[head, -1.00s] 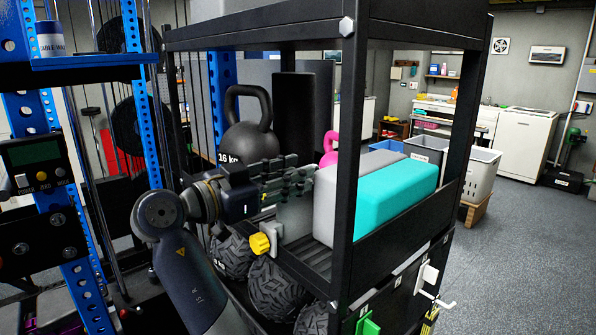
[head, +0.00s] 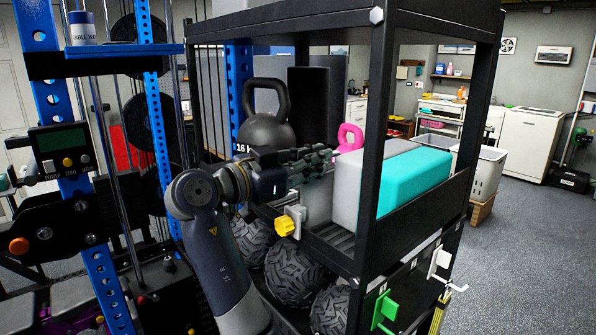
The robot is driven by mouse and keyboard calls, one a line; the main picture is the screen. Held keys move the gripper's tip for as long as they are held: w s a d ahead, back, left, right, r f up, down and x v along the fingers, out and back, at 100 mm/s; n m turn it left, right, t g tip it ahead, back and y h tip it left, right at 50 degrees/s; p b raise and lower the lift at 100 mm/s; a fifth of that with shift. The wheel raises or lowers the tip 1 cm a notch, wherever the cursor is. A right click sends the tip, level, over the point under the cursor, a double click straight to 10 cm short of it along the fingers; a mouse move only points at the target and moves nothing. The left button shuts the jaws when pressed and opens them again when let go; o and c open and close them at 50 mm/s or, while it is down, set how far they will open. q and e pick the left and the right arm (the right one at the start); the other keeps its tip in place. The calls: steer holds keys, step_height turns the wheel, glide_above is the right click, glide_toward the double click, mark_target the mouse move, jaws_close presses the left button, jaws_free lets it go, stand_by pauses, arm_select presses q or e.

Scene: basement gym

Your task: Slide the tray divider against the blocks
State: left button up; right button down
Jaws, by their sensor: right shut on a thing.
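The tray divider (head: 316,204) is a grey upright plate in the black rack's tray. A yellow knob (head: 285,226) on a pale bracket sits at its near end. The blocks, one grey (head: 353,195) and one teal (head: 415,180), lie side by side just right of the divider. The divider's right edge appears to meet the grey block, but I cannot tell whether they touch. My right gripper (head: 303,165) reaches in from the left and is shut on the divider's upper part, its fingers hiding the top edge. My left gripper is not in view.
A black rack post (head: 371,140) rises in front of the blocks. A black kettlebell (head: 266,128) and a pink kettlebell (head: 350,137) stand behind. Treaded black balls (head: 296,272) lie on the shelf below. Open floor (head: 520,270) is at the right.

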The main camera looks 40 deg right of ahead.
steer(key=shift+s+f, duration=0.1)
steer(key=shift+s, duration=0.05)
steer(key=c, duration=2.1)
jaws_free()
steer(key=o, duration=0.4)
steer(key=shift+s, duration=0.1)
steer(key=shift+a, duration=0.45)
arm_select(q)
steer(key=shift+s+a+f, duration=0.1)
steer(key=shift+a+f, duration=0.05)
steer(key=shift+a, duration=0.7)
arm_select(e)
steer(key=a, duration=1.1)
steer(key=shift+s+a, duration=0.15)
steer(key=shift+s, duration=0.2)
